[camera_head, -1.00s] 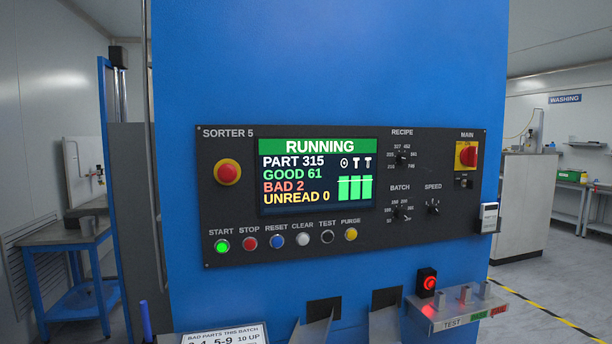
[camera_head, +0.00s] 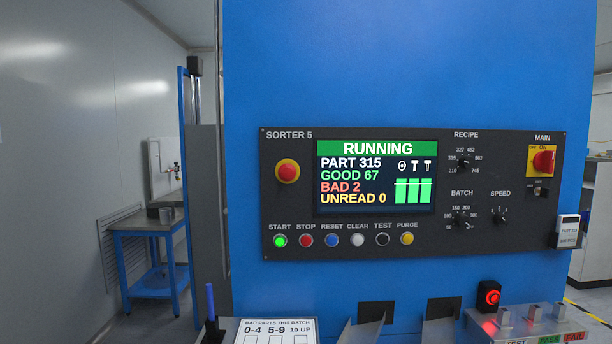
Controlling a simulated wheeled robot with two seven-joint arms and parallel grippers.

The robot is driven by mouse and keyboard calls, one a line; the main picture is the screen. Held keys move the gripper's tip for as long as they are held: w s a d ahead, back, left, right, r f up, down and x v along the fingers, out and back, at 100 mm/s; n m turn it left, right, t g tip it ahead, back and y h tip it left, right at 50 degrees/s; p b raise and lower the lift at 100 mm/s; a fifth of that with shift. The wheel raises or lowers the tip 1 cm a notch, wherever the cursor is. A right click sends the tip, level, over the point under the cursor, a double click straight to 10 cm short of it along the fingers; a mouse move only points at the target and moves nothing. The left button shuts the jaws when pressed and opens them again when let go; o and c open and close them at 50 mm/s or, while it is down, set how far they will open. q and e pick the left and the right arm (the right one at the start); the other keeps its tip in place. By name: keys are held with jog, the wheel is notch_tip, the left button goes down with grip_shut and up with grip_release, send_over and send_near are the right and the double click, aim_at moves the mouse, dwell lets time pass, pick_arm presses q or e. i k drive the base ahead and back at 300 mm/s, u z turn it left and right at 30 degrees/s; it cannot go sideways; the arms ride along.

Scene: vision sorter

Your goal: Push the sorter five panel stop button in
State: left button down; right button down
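The Sorter 5 panel (camera_head: 300,218) is a dark plate on the blue cabinet. Its red stop button (camera_head: 306,240) sits in the lower row, between the green lit start button (camera_head: 280,241) and the blue reset button (camera_head: 331,240). The screen (camera_head: 375,178) reads RUNNING, PART 315, GOOD 67, BAD 2, UNREAD 0. A larger red mushroom button on a yellow collar (camera_head: 288,171) is above the row at the left. Neither of my grippers shows in the head view.
Below the panel are chutes (camera_head: 377,314), a card of bad parts (camera_head: 277,331), a blue pen-like stick (camera_head: 210,301) and a red lit button box (camera_head: 489,297). A blue-framed bench (camera_head: 150,226) stands at the left. Nothing blocks the panel's front.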

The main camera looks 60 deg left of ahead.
aim_at(287, 173)
jog(key=k, duration=1)
jog(key=u, duration=1.65)
jog(key=i, duration=0.5)
